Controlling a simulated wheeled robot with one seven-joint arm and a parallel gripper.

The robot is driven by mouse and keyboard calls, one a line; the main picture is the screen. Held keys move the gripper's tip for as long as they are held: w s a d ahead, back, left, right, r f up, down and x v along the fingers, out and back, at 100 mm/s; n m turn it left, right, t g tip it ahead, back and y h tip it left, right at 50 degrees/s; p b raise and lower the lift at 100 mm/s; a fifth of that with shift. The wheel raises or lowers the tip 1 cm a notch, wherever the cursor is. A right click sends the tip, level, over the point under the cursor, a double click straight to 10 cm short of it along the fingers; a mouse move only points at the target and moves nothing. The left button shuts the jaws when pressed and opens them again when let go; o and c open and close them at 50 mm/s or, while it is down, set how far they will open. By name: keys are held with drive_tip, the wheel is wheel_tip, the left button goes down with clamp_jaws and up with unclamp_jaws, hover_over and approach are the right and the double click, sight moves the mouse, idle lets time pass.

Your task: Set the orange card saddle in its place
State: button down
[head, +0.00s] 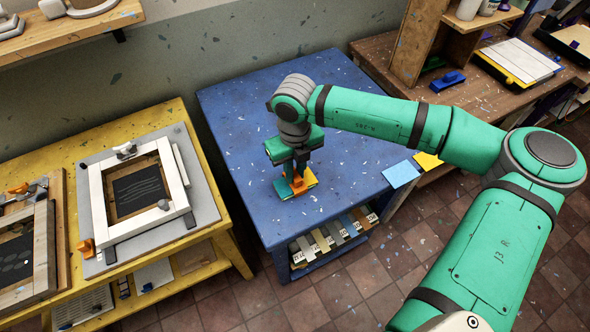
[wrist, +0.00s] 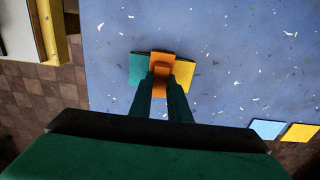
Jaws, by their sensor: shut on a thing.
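The orange card saddle (head: 297,184) is between the fingers of my gripper (head: 296,170) at the front part of the blue table (head: 235,110). My gripper is shut on it. In the wrist view the saddle (wrist: 162,60) lies across the middle of a green card (wrist: 138,68) on the left and a yellow card (wrist: 185,74) on the right, covering where they meet. The fingers (wrist: 162,82) hide part of its lower side. I cannot tell whether the saddle touches the cards or is slightly above them.
A light blue card (head: 401,173) and another yellow card (head: 428,161) lie at the blue table's right edge. A yellow bench (head: 150,118) with a white hinged screen frame (head: 100,215) stands left. A brown bench (head: 480,100) stands right. Most of the blue tabletop is clear.

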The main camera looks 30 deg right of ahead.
drive_tip(key=shift+r, duration=0.1)
drive_tip(key=shift+s+d+r, duration=0.1)
drive_tip(key=shift+d+r, duration=0.05)
drive_tip(key=shift+r, duration=0.75)
drive_tip(key=shift+f, duration=0.25)
idle(0.7)
drive_tip(key=shift+f, duration=0.75)
drive_tip(key=shift+r, duration=0.2)
drive_tip(key=shift+r, duration=0.8)
